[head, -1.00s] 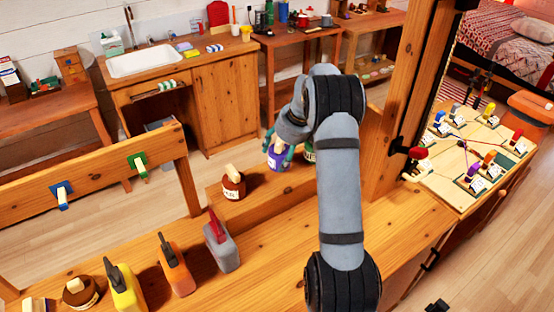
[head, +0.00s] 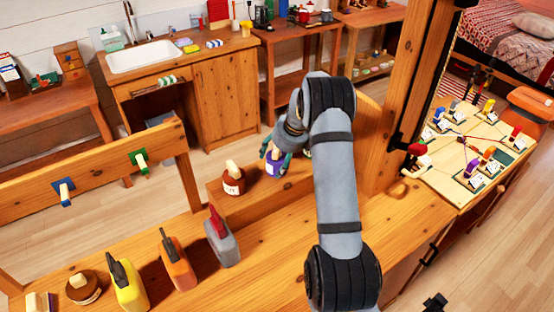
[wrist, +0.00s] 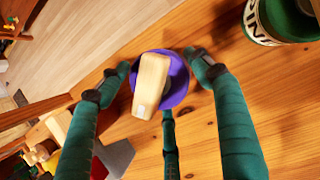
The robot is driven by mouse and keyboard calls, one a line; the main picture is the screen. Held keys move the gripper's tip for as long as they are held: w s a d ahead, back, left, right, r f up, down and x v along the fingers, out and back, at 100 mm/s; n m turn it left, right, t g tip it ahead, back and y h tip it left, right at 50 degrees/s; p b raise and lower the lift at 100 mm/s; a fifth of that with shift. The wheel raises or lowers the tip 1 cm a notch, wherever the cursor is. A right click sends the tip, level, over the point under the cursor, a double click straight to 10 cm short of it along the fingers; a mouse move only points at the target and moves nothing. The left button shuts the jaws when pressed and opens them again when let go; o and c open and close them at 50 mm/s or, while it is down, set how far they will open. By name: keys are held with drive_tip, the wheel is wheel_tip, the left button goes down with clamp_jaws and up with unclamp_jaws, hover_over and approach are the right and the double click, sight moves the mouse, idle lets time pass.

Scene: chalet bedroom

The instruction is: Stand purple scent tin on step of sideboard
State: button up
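The purple scent tin (head: 274,164) has a pale block-like top. It appears upright on the raised step (head: 252,200) of the wooden sideboard, to the right of a brown tin (head: 233,181). In the wrist view the purple tin (wrist: 178,82) is seen from above, its pale top covering much of it. The green fingers of my gripper (wrist: 160,70) are spread around the tin, with small gaps showing at the left and right fingertips. A green tin with a white label (wrist: 285,20) stands near the right finger; my arm mostly hides it in the head view.
Grey (head: 221,240), orange (head: 177,262) and yellow (head: 128,284) containers stand on the lower top (head: 265,275), left of my arm. A wooden post (head: 398,110) rises right of the step. A rail with blue and green hooks (head: 100,180) is at left.

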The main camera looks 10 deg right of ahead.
drive_tip(key=shift+o, duration=1.4)
drive_tip(key=shift+r, duration=0.15)
drive_tip(key=shift+r, duration=0.25)
drive_tip(key=v, duration=1.1)
drive_tip(key=shift+s+r+b, duration=0.2)
drive_tip(key=shift+r+b, duration=0.05)
drive_tip(key=shift+b, duration=0.2)
drive_tip(key=shift+d, duration=0.2)
